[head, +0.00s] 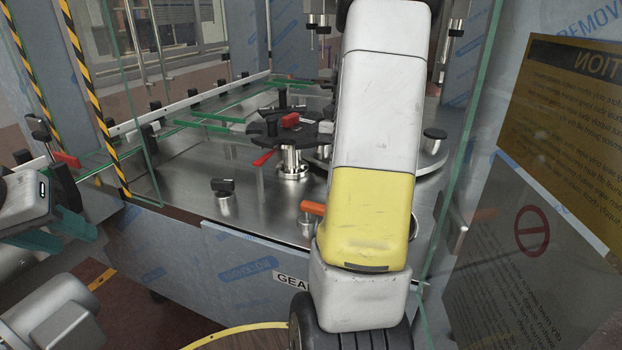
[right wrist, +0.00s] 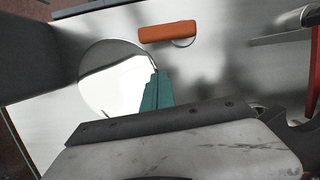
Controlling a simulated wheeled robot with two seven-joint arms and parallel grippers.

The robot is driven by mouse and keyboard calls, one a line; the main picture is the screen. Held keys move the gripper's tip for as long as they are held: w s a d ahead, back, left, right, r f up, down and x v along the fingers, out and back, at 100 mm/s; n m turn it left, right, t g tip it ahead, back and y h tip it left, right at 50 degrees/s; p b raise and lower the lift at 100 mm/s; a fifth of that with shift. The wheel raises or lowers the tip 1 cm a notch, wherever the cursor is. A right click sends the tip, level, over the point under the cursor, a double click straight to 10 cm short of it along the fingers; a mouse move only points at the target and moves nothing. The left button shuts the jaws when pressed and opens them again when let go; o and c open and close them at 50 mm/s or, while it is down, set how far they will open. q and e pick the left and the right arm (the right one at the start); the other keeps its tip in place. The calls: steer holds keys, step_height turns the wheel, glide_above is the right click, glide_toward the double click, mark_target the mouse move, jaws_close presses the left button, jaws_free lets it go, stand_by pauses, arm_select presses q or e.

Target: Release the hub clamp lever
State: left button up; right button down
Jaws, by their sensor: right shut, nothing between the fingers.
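A red lever (head: 263,158) sticks out low beside the hub of a dark star-shaped wheel (head: 270,133). A red handle (head: 290,120) lies on top of that wheel; I cannot tell which is the hub clamp lever. In the right wrist view, a red lever (right wrist: 282,38) reaches in at the right edge. My right gripper (right wrist: 155,92) is shut and empty over the metal deck, apart from that lever. My right arm hides this gripper in the head view. My left gripper (head: 58,232), with teal fingers, is at the far left, away from the wheel; its opening is unclear.
An orange handle (head: 312,207) sits at the deck's front; it also shows in the right wrist view (right wrist: 167,32). A black-topped knob (head: 223,187) stands left of it. Glass panels (head: 127,110) and striped posts (head: 85,70) bound the left side. Bare deck (head: 185,170) lies left of the hub.

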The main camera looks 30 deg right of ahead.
steer(key=v, duration=0.7)
steer(key=shift+d, duration=0.1)
